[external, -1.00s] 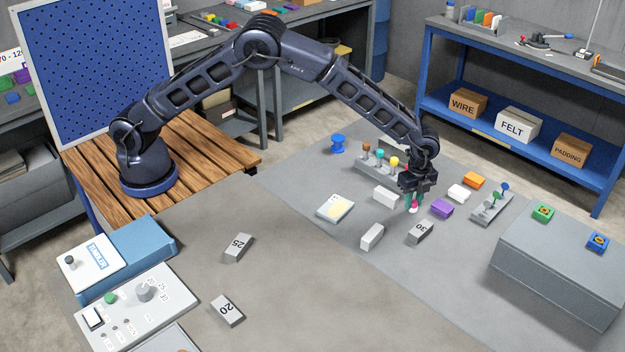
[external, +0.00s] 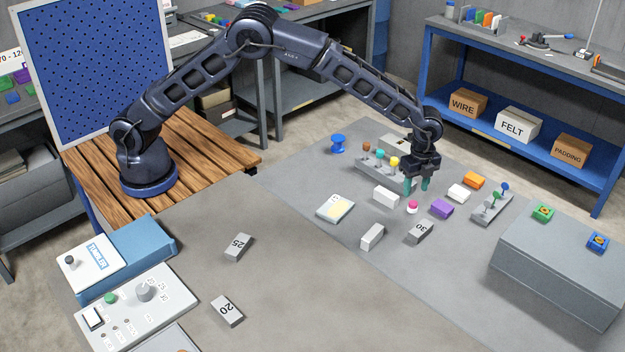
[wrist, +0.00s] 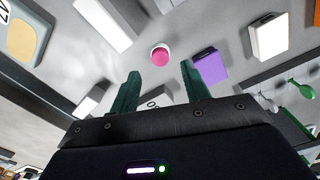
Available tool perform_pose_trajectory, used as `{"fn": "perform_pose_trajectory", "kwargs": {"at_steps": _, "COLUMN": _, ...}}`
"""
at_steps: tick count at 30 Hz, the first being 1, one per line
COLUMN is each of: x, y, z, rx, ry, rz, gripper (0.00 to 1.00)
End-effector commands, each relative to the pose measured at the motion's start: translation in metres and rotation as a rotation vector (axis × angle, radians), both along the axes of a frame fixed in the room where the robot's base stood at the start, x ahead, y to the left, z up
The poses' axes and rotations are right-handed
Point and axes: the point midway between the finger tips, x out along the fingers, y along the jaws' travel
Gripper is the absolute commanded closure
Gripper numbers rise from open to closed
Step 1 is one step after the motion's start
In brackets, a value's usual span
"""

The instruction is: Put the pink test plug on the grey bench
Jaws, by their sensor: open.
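My gripper (external: 417,187), with green fingers, is open and empty above and slightly behind the plug. In the wrist view the fingers of my gripper (wrist: 160,70) are spread apart with a clear gap.
A purple block (external: 442,208), a white block (external: 386,196) and a grey block marked 30 (external: 419,232) lie close around the plug. A rack with coloured pegs (external: 376,165) stands behind left. A large grey box (external: 555,275) is at right. The front-centre bench is mostly clear.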

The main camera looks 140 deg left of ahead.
Motion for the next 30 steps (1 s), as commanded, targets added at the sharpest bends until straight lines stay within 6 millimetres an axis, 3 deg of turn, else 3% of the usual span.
{"fn": "perform_pose_trajectory", "kwargs": {"at_steps": 3, "x": 0.000, "y": 0.001, "z": 0.024, "rx": 0.002, "ry": -0.002, "rz": 0.000, "gripper": 0.53}}
{"fn": "perform_pose_trajectory", "kwargs": {"at_steps": 9, "x": 0.000, "y": 0.001, "z": 0.051, "rx": 0.000, "ry": 0.000, "rz": 0.001, "gripper": 0.53}}
{"fn": "perform_pose_trajectory", "kwargs": {"at_steps": 22, "x": 0.000, "y": -0.002, "z": 0.067, "rx": 0.001, "ry": -0.001, "rz": 0.001, "gripper": 0.53}}
{"fn": "perform_pose_trajectory", "kwargs": {"at_steps": 26, "x": 0.000, "y": -0.019, "z": 0.087, "rx": 0.006, "ry": -0.013, "rz": 0.008, "gripper": 0.53}}
{"fn": "perform_pose_trajectory", "kwargs": {"at_steps": 30, "x": -0.006, "y": -0.057, "z": 0.126, "rx": 0.013, "ry": -0.035, "rz": 0.030, "gripper": 0.53}}
